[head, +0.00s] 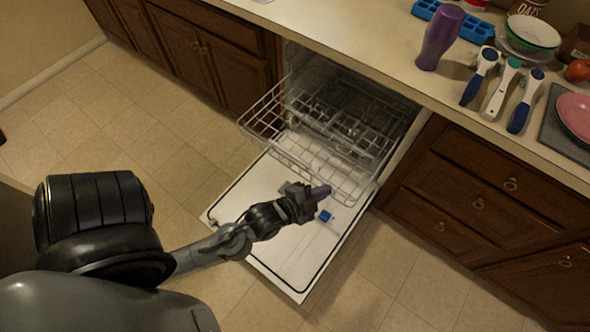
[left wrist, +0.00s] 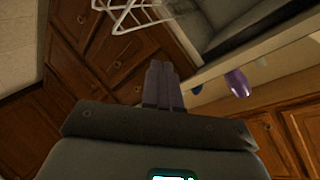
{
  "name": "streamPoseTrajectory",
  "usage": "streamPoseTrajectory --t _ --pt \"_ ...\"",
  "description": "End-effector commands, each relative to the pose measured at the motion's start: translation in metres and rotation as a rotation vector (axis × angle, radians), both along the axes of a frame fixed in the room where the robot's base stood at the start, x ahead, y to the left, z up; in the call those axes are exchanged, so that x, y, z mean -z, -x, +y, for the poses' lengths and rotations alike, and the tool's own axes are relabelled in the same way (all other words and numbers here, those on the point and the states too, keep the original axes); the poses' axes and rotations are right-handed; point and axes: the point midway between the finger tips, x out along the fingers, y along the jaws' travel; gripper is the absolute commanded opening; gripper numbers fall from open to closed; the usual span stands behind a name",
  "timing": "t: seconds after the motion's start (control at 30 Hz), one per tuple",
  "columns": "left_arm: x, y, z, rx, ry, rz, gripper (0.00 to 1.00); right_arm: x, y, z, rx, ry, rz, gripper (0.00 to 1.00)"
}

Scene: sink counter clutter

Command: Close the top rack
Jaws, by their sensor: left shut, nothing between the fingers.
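The dishwasher's top rack (head: 268,122), a white wire basket, is slid partly out over the lowered door. Its front corner also shows at the top of the left wrist view (left wrist: 128,14). The open dishwasher door (head: 290,262) lies flat with its white inner face up. My left gripper (head: 320,191) is shut and empty. In the head view it appears over the door, by the rack's near right corner; I cannot tell whether it touches the wires. Its closed fingers (left wrist: 163,84) point toward the cabinets in the left wrist view, apart from the rack wires. My right gripper is not in view.
The countertop (head: 375,52) above holds a purple bottle (head: 440,38), several brushes (head: 500,85), bowls (head: 530,35) and a pink plate (head: 575,113). Wooden drawers (head: 470,190) stand right of the dishwasher and cabinets (head: 205,50) left. The tiled floor (head: 130,135) left of the door is clear.

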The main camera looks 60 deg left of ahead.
Motion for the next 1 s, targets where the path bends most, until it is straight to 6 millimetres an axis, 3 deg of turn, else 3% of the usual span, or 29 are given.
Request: streamPoseTrajectory --t 0.17,0.3,0.5,0.6,0.77,1.0 --pt "0.009 0.022 0.034 -0.058 -0.303 -0.189 0.00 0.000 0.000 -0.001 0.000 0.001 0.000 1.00" --pt "0.023 0.057 0.054 -0.116 -0.519 -0.254 0.00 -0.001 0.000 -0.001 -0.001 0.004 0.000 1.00" --pt "0.052 0.120 0.069 -0.160 -0.715 -0.226 0.00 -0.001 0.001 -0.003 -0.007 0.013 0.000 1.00" --pt "0.061 0.135 0.072 -0.161 -0.734 -0.199 0.00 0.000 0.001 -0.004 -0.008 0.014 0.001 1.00" --pt "0.065 0.132 0.076 -0.160 -0.736 -0.188 0.00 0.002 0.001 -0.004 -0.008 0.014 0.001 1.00" --pt "0.065 0.097 0.089 -0.162 -0.734 -0.190 0.00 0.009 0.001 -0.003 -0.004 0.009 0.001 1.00"
